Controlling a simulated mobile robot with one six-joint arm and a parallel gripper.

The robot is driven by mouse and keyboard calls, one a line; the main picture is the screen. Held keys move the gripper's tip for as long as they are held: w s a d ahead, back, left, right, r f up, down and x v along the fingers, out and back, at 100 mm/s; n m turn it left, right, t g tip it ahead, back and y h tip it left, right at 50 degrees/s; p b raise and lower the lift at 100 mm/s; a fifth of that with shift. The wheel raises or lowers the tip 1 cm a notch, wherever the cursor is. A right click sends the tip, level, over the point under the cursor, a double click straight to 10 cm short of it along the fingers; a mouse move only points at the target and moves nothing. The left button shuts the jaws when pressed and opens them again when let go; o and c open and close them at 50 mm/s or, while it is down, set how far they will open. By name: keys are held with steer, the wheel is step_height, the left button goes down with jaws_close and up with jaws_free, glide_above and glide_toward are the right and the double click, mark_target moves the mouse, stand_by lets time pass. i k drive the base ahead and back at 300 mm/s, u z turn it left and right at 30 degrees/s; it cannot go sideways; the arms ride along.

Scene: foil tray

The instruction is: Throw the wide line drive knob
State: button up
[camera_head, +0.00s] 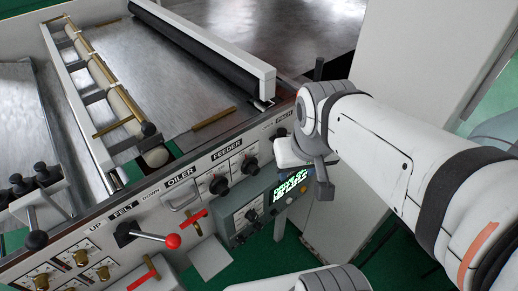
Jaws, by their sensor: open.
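Several dark knobs sit on the light sloping panel (185,195). One knob (219,184) and another knob (249,164) are under the FEEDER label. A further dark knob (281,132) is near the panel's right end, close to my gripper. The label above it is too small to read surely, so I cannot tell which knob is the line drive one. My gripper (308,170) is open, in front of the panel's right end and above the grey display box. It seems empty. My wrist and fingers hide part of the panel's end.
A grey control box (245,216) with a lit green display juts out below the panel. A red-balled lever (172,241) sticks out by the FELT label. A black roller (200,45) lies behind. A white cabinet wall (415,45) stands at right.

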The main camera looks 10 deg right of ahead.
mark_target(241, 240)
steer(key=u, duration=0.1)
steer(key=k, duration=1.05)
steer(key=u, duration=0.8)
